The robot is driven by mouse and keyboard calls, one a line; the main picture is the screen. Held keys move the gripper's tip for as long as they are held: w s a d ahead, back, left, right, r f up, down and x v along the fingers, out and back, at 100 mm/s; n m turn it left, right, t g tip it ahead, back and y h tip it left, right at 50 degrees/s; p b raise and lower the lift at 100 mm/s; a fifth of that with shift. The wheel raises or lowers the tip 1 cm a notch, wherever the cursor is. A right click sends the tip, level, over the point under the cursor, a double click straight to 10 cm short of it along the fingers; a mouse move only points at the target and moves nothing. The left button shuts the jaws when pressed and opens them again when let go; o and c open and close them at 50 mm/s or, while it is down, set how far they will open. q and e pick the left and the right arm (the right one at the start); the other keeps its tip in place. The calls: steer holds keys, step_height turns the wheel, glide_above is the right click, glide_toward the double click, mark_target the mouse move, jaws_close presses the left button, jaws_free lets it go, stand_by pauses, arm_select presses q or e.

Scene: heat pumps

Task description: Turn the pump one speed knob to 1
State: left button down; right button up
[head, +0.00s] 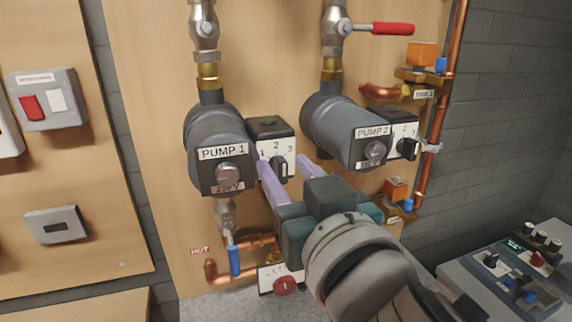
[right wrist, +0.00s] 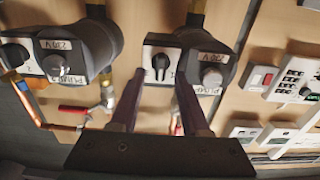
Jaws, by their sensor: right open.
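The pump 1 speed knob (head: 279,167) is black and sits on a white plate (head: 265,150) marked 1, 2 and 3, right beside the grey pump 1 (head: 218,140). Its grip looks about upright, near the 2. My right gripper (head: 287,178) is open, with its two pale purple fingers pointing at the plate, one on each side of the knob. In the right wrist view the knob (right wrist: 161,65) shows between the open fingertips (right wrist: 159,76) and is not held. I cannot tell how far the fingertips are from the plate. My left gripper is not in view.
Pump 2 (head: 345,130), with its own speed knob (head: 408,147), is to the right. A red-handled valve (head: 392,28) is above it. A blue-handled valve (head: 234,260) and copper pipes are below pump 1. A control console (head: 515,265) stands at the lower right.

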jaws_close()
stand_by(0.7)
steer(key=shift+n, duration=0.3)
steer(key=n, duration=0.2)
steer(key=shift+a+n+b, duration=0.1)
steer(key=shift+n+b, duration=0.2)
steer(key=n, duration=0.4)
steer(key=shift+s+a+f+b, duration=0.1)
steer(key=shift+a+f+b, duration=0.1)
steer(key=shift+b, duration=0.2)
steer(key=shift+n, duration=0.8)
